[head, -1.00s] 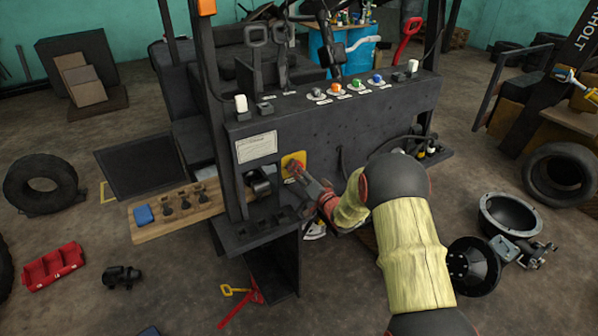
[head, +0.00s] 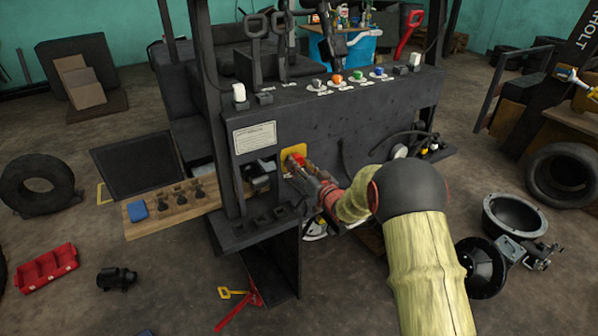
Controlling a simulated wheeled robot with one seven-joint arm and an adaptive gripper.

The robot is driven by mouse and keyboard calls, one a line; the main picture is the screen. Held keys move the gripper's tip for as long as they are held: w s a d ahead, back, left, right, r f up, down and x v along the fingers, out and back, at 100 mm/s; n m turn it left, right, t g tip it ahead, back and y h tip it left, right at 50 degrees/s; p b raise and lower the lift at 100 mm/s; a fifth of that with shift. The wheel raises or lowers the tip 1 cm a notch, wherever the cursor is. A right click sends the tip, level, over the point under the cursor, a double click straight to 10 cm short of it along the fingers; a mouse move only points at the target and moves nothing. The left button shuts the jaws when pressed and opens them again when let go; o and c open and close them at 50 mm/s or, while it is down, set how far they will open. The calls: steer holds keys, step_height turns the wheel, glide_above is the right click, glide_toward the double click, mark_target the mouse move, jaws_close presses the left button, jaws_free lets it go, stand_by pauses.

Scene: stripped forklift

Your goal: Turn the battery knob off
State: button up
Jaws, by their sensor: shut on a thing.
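The battery knob (head: 299,158) is red and sits on a yellow plate (head: 287,164) on the dark front panel of the forklift, right of the white label. My gripper (head: 294,166) is at the knob, its fingers shut on it from the front right. The fingers hide part of the knob and plate, so I cannot read the knob's exact angle.
The dark forklift panel (head: 340,118) carries a row of coloured buttons and levers on top. A wooden board (head: 160,212) with dark pieces and a blue block juts out at left. A dark slotted ledge (head: 262,229) lies below the knob. Cables hang at right.

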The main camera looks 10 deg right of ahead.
steer(key=n+b, duration=1.1)
steer(key=shift+f, duration=0.15)
steer(key=shift+n, duration=0.5)
steer(key=o, duration=1.1)
steer(key=shift+o, duration=0.3)
steer(key=v, duration=1.2)
steer(key=shift+d, duration=0.1)
